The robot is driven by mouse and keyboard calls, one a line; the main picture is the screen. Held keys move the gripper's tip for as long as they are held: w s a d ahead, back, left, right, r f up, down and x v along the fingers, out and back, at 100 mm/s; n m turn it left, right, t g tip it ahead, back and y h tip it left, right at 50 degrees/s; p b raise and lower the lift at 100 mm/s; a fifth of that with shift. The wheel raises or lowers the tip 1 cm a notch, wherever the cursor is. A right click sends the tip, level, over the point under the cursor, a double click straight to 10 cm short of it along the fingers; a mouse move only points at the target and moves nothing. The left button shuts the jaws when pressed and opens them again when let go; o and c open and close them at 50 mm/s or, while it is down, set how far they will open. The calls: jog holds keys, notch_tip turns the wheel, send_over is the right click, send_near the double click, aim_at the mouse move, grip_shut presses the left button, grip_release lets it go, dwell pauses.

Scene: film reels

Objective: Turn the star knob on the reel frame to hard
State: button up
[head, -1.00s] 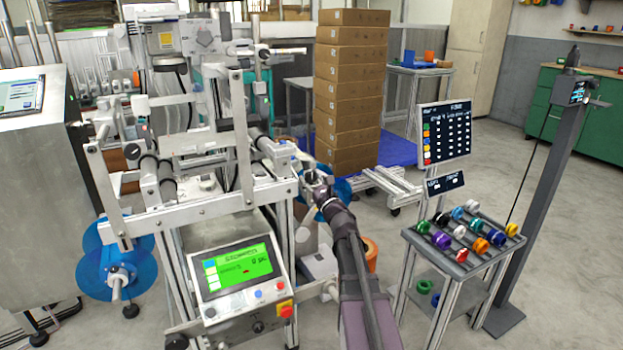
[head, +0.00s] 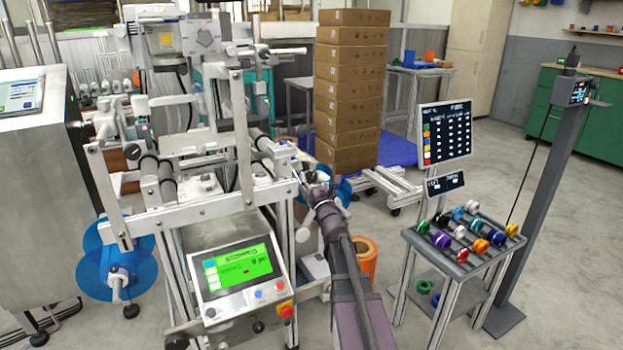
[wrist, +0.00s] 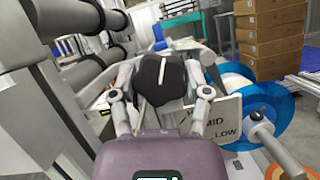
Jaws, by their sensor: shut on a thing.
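The star knob (wrist: 160,78) is black with a white pointer line and sits on the reel frame. In the wrist view my gripper (wrist: 160,88) has a finger on each side of it and is shut on it. The white line stands nearly upright, tilted slightly. A white plate (wrist: 217,122) behind the knob shows the words MID and LOW; its other lettering is hidden by my gripper and the knob. In the head view my gripper (head: 316,184) is at the right side of the reel frame (head: 215,208), and the knob cannot be made out there.
A blue reel (wrist: 238,100) on a spindle is close to the right of my gripper. Grey rollers (wrist: 85,75) lie close on the left. A stand with coloured spools (head: 465,238) is right of my arm. A carton stack (head: 350,95) stands behind.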

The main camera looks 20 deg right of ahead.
jog(key=shift+w+m+h, duration=0.1)
jog(key=shift+m+h, duration=0.5)
jog(key=shift+m, duration=0.3)
jog(key=o, duration=1.2)
jog(key=shift+c, duration=0.2)
jog(key=shift+n+y, duration=0.4)
jog(key=shift+n, duration=0.1)
